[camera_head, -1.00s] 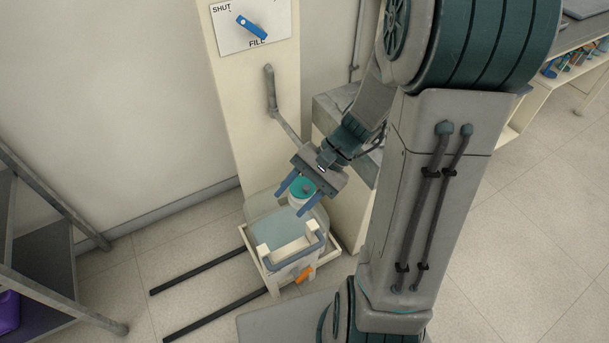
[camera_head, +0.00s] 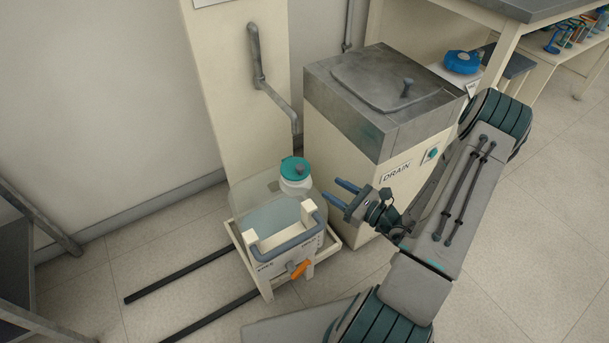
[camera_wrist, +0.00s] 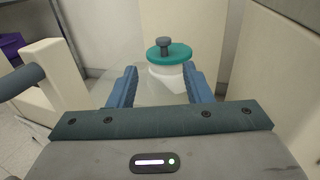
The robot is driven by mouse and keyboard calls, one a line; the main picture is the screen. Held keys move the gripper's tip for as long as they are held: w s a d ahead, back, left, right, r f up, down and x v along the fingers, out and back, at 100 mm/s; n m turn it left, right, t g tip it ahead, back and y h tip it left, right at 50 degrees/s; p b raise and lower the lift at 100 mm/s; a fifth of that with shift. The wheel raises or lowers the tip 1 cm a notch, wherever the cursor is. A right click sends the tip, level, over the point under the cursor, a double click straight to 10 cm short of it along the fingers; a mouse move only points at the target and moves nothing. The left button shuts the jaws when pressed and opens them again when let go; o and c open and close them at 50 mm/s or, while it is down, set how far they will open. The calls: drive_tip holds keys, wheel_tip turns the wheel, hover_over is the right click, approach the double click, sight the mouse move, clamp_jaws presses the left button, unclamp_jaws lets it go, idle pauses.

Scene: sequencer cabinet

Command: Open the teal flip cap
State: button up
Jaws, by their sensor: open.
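The teal flip cap (camera_head: 295,169) sits closed on the white neck (camera_head: 296,186) of a translucent container (camera_head: 262,192) under the wall pipe. A small grey knob stands on top of the cap. My gripper (camera_head: 342,192) is open and empty, to the right of the cap and a little nearer, with its blue fingers pointing left toward the neck. In the wrist view the cap (camera_wrist: 169,53) and neck (camera_wrist: 168,76) show ahead, beyond the fingertips (camera_wrist: 159,70) and slightly right of their middle. I see no contact.
The container stands in a cream cradle (camera_head: 334,240) with a grey handle and an orange tap (camera_head: 299,269). A pipe (camera_head: 273,88) ends just above the cap. The drain cabinet (camera_head: 385,150) stands close at right. Dark floor rails (camera_head: 185,276) run left over clear floor.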

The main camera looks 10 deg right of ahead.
sight(301, 166)
drive_tip(key=b+x, duration=0.3)
drive_tip(key=x, duration=1)
drive_tip(key=shift+w+f+b, duration=0.2)
drive_tip(key=shift+w+b, duration=0.1)
drive_tip(key=shift+w, duration=0.1)
clamp_jaws()
